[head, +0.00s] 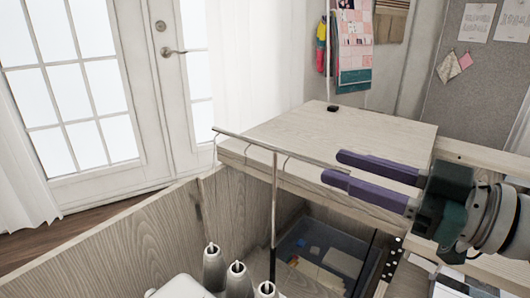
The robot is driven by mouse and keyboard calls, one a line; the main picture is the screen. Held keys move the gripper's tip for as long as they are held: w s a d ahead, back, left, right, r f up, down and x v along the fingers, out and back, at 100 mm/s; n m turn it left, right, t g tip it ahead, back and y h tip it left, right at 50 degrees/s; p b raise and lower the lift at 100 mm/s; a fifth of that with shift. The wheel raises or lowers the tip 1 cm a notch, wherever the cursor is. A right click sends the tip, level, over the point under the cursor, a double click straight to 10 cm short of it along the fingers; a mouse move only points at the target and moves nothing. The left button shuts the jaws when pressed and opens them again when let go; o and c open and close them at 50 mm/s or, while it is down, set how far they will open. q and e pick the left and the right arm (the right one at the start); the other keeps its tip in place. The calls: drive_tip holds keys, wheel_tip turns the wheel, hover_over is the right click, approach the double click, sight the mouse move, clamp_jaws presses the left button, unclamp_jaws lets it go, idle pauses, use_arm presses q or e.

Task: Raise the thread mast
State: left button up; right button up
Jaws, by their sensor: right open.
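The thread mast (274,205) is a thin metal pole standing upright, with a darker lower section. A thin crossbar (242,138) runs across its top, with small hooked wires hanging from it. White cones (238,277) stand around its foot at the bottom of the view. My right gripper (331,168) reaches in from the right, its two purple fingers apart and pointing left. The fingertips are near the right end of the crossbar; I cannot tell whether they touch it. My left gripper is not in view.
A pale wooden panel (340,122) lies behind the mast, with a small black object (332,108) on it. A cabinet wall (110,240) rises at left. A clear bin (325,255) sits inside the cabinet. Glazed doors (85,90) stand behind.

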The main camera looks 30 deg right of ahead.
drive_tip(key=v, duration=0.5)
drive_tip(key=shift+p, duration=0.35)
